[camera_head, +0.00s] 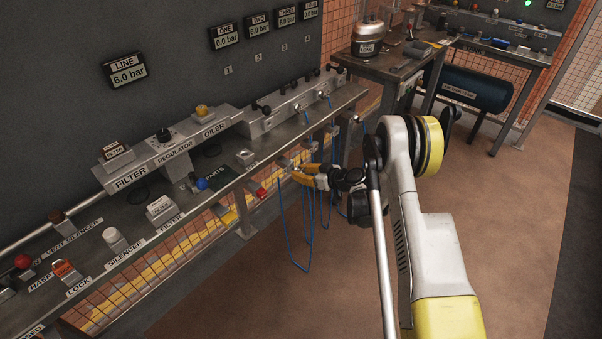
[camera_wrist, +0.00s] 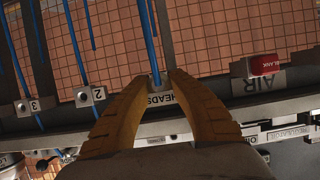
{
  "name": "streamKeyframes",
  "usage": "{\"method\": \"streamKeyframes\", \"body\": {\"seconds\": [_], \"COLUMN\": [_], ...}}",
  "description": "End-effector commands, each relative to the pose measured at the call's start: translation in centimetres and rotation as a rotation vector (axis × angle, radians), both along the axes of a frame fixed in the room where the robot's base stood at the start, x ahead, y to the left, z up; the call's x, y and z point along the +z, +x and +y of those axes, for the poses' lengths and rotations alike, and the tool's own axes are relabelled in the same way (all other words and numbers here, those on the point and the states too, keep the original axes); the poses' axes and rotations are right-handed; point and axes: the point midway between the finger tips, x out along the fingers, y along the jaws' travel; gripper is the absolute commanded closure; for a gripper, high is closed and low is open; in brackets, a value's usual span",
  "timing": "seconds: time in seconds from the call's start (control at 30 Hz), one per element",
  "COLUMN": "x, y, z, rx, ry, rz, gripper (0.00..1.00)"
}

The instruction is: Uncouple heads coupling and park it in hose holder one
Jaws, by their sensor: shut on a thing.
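My gripper (camera_head: 300,172) is at the front edge of the bench in the head view. In the wrist view my gripper (camera_wrist: 155,82) has its yellow-orange fingers closed around the end of a blue hose (camera_wrist: 150,40), at the heads coupling (camera_wrist: 156,77). The HEADS label (camera_wrist: 180,97) is just below the fingertips. The coupling is mostly hidden between the fingers, and I cannot tell whether it is still seated. Hose holders marked 2 (camera_wrist: 90,97) and 3 (camera_wrist: 28,106) are to the left, each with a blue hose. I cannot make out holder one.
A red BLANK piece (camera_wrist: 264,65) sits above the AIR label (camera_wrist: 262,83), right of the fingers. Blue hoses (camera_head: 306,225) hang in loops below the bench edge. The bench (camera_head: 225,180) carries labelled parts. Pressure displays (camera_head: 124,70) are on the wall. Floor to the right is clear.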

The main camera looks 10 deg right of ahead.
Motion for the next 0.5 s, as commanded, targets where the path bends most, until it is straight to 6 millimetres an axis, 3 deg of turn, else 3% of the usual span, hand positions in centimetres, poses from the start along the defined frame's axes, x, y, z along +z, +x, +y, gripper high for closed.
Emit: {"method": "streamKeyframes", "body": {"seconds": [0.5], "x": [0.02], "y": [1.09], "z": [0.81], "rx": [0.000], "ry": [-0.001], "rz": [-0.001], "gripper": [1.00]}}
